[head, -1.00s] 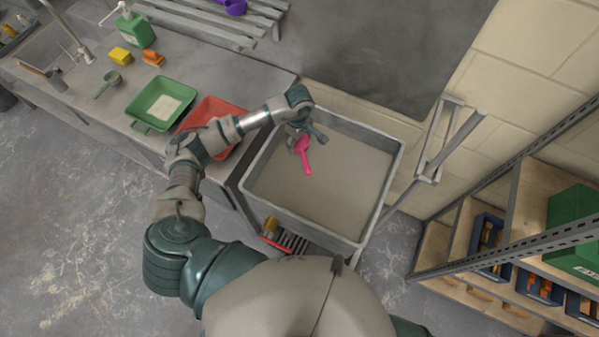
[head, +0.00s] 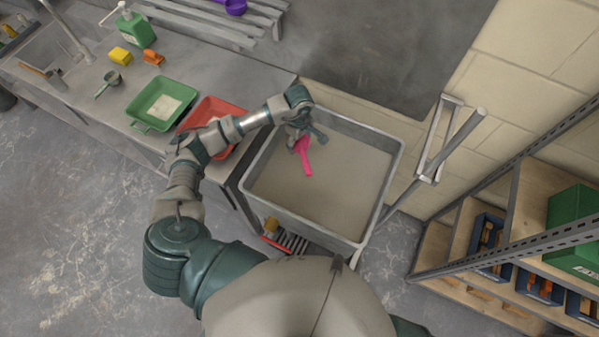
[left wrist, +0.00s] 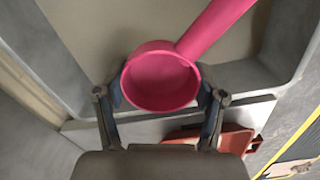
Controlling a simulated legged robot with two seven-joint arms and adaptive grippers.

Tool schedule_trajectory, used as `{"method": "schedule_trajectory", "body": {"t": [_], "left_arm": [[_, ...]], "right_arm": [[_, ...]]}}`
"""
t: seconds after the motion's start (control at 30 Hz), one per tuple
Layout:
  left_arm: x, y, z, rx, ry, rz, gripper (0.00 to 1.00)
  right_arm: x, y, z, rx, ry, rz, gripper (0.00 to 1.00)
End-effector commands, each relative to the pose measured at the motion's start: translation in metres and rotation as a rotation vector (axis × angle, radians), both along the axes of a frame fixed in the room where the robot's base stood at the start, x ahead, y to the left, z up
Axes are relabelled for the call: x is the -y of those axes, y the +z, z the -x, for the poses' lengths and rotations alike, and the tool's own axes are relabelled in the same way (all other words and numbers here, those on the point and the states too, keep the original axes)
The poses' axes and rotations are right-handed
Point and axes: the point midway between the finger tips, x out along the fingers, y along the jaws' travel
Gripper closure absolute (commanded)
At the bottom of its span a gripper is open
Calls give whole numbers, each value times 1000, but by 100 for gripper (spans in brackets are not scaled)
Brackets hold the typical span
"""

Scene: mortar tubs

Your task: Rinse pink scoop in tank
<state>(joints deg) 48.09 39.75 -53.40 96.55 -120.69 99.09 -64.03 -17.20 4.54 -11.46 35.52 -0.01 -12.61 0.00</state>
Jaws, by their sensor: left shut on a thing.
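The pink scoop (head: 304,155) is over the left part of the tank, and its handle points down toward the front in the head view. My left gripper (head: 304,136) is shut on the scoop. In the left wrist view the scoop's round bowl (left wrist: 160,80) sits between both fingers of my gripper (left wrist: 160,98), with the handle reaching to the upper right. The grey tank (head: 384,193) is filled with murky beige liquid. I cannot tell whether the scoop touches the liquid. My right gripper is not in view.
A red tray (head: 213,106) and a green tray (head: 152,97) lie on the grey bench left of the tank. A rail with a bar (head: 452,145) stands at the tank's right. Wooden shelves (head: 487,262) with bins are at the far right.

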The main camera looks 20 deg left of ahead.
Motion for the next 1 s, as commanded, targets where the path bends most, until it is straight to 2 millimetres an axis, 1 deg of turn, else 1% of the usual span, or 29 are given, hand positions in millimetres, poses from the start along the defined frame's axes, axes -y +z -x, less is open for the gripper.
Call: {"method": "schedule_trajectory", "body": {"t": [0.47, 0.57, 0.8, 0.9, 1.0], "left_arm": [[0, 3, 0, 1, 0, 0, 68], [0, 11, -1, 2, 0, 0, 68], [0, 37, -1, 2, 0, 0, 68], [0, 41, 0, 1, 0, 0, 68], [0, 41, 0, 0, 0, 0, 68]], "right_arm": [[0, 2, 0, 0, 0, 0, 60], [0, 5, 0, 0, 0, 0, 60], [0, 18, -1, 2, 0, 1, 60], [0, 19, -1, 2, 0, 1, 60], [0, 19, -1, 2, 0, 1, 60]]}}
